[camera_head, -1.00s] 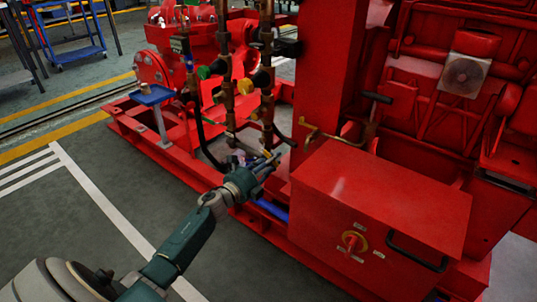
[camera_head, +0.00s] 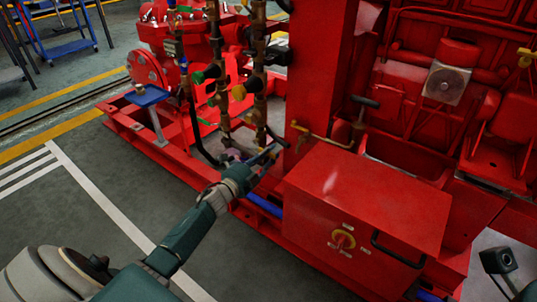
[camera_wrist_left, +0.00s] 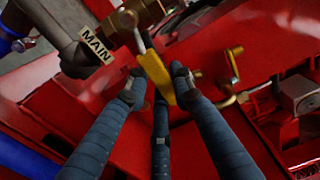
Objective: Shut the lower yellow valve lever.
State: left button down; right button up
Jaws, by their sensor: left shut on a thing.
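A yellow valve lever (camera_wrist_left: 157,78) sits beside a brass fitting and a tag reading MAIN in the left wrist view. My left gripper (camera_wrist_left: 156,88) is shut on this lever, with fingers on both sides of it. In the head view my left gripper (camera_head: 266,158) is low beside the foot of the brass pipes, and the held lever is too small to make out there. My right gripper cannot be made out.
A red box (camera_head: 365,195) with a rotary switch and black handle stands close right of my left gripper. Vertical brass pipes (camera_head: 258,75) rise behind it. Red base rails lie below. A dark unidentified part (camera_head: 498,260) shows at lower right.

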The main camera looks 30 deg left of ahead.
pick_arm(q)
jog(key=c, duration=1.4)
grip_release()
jog(key=shift+c, duration=0.2)
jog(key=s+a, duration=0.1)
jog(key=s, duration=1.1)
